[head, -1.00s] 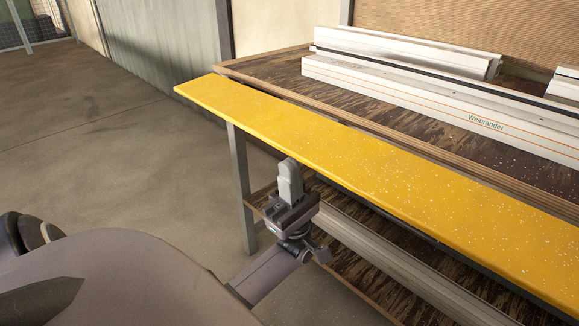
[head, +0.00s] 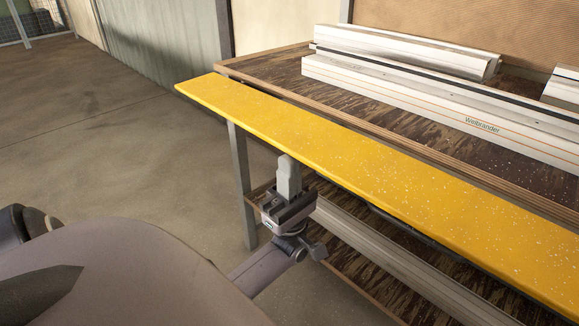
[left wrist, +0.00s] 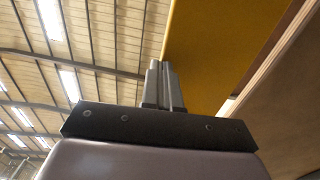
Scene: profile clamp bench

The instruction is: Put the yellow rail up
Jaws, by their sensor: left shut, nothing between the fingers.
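The yellow rail (head: 330,150) is a long flat board with pale specks along the front of the workbench. It lies level, in its raised position, in front of the bench top's edge. My left gripper (head: 288,168) is shut and empty, upright just in front of the rail's near edge. In the left wrist view the shut fingers (left wrist: 163,85) point up beside the yellow rail (left wrist: 215,50), seen from below. I cannot tell whether they touch it. My right gripper is not in view.
The wooden bench top (head: 275,75) carries white profiles (head: 430,105), one marked "Welbrander". A lower shelf (head: 350,270) holds another long pale profile (head: 400,262). A grey bench leg (head: 241,185) stands left of my gripper. The concrete floor (head: 90,130) at left is clear.

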